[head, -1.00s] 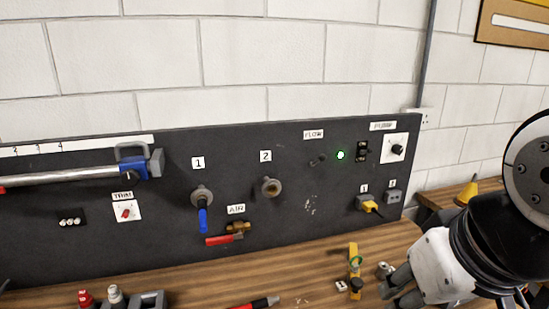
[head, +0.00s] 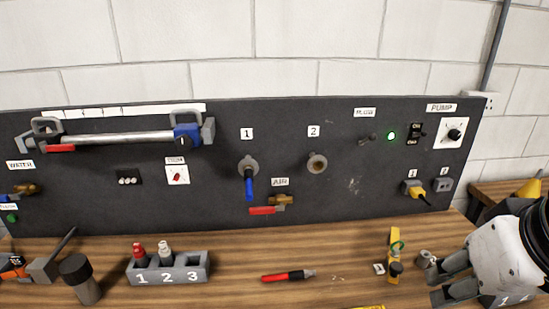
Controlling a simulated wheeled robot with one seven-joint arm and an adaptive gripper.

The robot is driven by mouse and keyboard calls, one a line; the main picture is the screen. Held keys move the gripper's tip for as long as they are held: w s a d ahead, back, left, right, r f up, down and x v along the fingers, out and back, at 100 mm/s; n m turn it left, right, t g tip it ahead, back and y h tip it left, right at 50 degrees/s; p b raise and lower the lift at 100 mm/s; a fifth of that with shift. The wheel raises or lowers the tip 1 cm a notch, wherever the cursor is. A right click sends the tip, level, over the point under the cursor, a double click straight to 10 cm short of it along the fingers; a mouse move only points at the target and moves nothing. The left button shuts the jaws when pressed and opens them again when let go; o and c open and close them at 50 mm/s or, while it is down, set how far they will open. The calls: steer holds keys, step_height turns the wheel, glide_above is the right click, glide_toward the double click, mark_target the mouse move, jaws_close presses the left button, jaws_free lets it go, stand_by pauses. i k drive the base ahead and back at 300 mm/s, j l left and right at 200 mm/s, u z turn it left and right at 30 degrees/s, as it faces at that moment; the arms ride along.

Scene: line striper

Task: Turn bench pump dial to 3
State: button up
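The pump dial (head: 454,134) is a black knob on a white square plate at the right end of the black panel, under the PUMP label (head: 440,107). Its scale marks are too small to read, so I cannot tell its setting. My gripper (head: 447,278) is at the lower right of the head view, low over the bench and well below the dial, not touching it. Its grey fingers point left and look spread apart, with nothing seen between them.
Left of the dial are a rocker switch (head: 415,133) and a lit green lamp (head: 391,136). Below are sockets with a yellow plug (head: 415,190). A yellow tool (head: 395,252) and a small metal cylinder (head: 425,259) are near my fingers.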

mark_target(454, 135)
steer(key=i+l+z, duration=0.15)
steer(key=l+z, duration=0.15)
steer(key=l, duration=0.15)
steer(key=i+l+z, duration=0.25)
steer(key=l, duration=0.15)
steer(key=i+l+z, duration=0.15)
steer(key=l+z, duration=0.15)
steer(key=l, duration=0.15)
